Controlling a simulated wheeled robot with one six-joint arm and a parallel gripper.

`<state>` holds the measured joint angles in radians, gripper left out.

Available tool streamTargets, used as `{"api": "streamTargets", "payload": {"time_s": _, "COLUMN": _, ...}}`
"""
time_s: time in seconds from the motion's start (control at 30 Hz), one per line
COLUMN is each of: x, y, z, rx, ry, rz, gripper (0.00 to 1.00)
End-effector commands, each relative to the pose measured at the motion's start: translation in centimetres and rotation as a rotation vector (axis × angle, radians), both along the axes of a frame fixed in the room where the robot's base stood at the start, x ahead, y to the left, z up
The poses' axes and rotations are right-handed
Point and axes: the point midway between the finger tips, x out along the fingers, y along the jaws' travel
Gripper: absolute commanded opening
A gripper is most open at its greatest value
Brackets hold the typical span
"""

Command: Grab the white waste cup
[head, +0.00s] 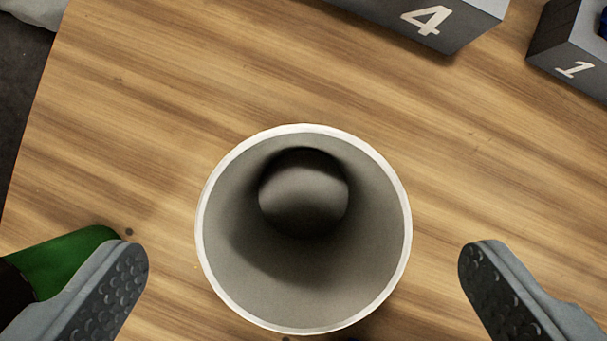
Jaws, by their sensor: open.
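The white waste cup (401,230) stands upright on the wooden table, seen from above through its round mouth. Its inside is shaded grey, and I see nothing lying in it. My gripper (303,270) is open, with one grey ridged finger to the left of the cup and one to the right. Both fingers are apart from the cup, with a gap on each side. The cup's rim is between the fingers in the picture, and its outer wall is mostly hidden below the rim.
A grey box marked 4 (420,25) stands at the top, and a grey box marked 1 (572,55) at the top right. A green object (65,258) lies at the lower left, partly behind the left finger. The wooden table (150,120) is clear at upper left; its edge runs down the left.

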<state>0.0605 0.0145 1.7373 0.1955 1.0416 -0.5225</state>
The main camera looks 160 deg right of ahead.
Motion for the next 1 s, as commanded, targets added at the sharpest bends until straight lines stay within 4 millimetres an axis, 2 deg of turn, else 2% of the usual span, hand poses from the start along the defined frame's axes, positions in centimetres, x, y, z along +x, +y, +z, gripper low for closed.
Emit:
{"api": "streamTargets", "payload": {"time_s": 0.17, "x": 0.2, "y": 0.1, "z": -0.8, "rx": 0.0, "ry": 0.001, "rz": 0.0, "gripper": 0.99}}
{"api": "streamTargets", "payload": {"time_s": 0.5, "x": 1.3, "y": 0.5, "z": -4.8, "rx": 0.0, "ry": 0.001, "rz": 0.0, "gripper": 0.99}}
{"api": "streamTargets", "payload": {"time_s": 0.77, "x": 1.4, "y": 0.6, "z": -5.1, "rx": 0.0, "ry": 0.0, "rz": 0.0, "gripper": 0.99}}
{"api": "streamTargets", "payload": {"time_s": 1.0, "x": 1.4, "y": 0.6, "z": -5.2, "rx": 0.0, "ry": 0.0, "rz": 0.0, "gripper": 0.54}}
